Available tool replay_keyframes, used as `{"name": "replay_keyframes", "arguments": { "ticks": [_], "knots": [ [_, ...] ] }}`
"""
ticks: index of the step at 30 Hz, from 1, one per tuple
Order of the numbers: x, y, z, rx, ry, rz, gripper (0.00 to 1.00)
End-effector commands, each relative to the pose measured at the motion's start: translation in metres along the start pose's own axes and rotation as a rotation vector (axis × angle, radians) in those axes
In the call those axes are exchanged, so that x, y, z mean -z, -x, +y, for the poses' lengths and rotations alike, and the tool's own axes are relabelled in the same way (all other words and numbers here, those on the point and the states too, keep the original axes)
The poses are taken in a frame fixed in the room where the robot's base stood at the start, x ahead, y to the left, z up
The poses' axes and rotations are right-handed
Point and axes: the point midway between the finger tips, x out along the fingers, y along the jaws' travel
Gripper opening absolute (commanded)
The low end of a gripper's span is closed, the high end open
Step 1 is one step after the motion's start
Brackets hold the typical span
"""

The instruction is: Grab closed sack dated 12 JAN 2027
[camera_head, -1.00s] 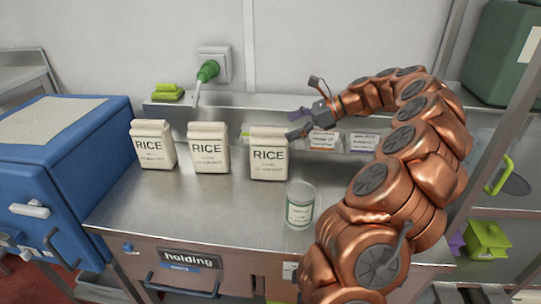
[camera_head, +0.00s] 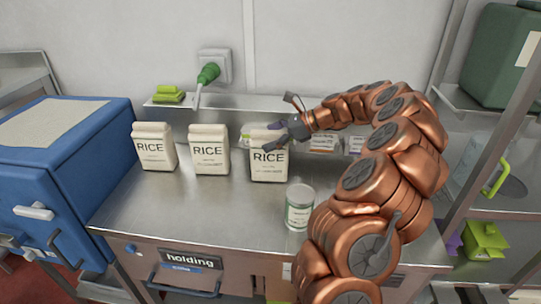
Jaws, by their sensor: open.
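Three cream sacks marked RICE stand upright in a row on the steel counter: a left sack (camera_head: 154,147), a middle sack (camera_head: 209,150) and a right sack (camera_head: 268,163). Small print shows under each word RICE, but it is too small to read, so I cannot tell which is dated 12 JAN 2027. All three tops look closed. My gripper (camera_head: 276,136) is open at the top of the right sack, with its fingers overlapping the sack's upper part in the picture. I cannot tell whether it touches the sack.
A labelled can (camera_head: 299,208) stands in front of the right sack, near my arm. A blue box (camera_head: 60,160) stands at the left. The counter's front left is clear.

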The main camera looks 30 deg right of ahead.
Motion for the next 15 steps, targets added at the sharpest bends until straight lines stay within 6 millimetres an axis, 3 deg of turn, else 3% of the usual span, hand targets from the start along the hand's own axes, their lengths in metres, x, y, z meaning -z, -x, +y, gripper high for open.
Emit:
{"name": "replay_keyframes", "arguments": {
  "ticks": [3,15],
  "knots": [
    [0.0,0.0003,-0.0001,0.0,0.0,0.0,0.98],
    [-0.0001,0.0006,0.0,0.0,0.0,0.0,0.56]
  ]
}}
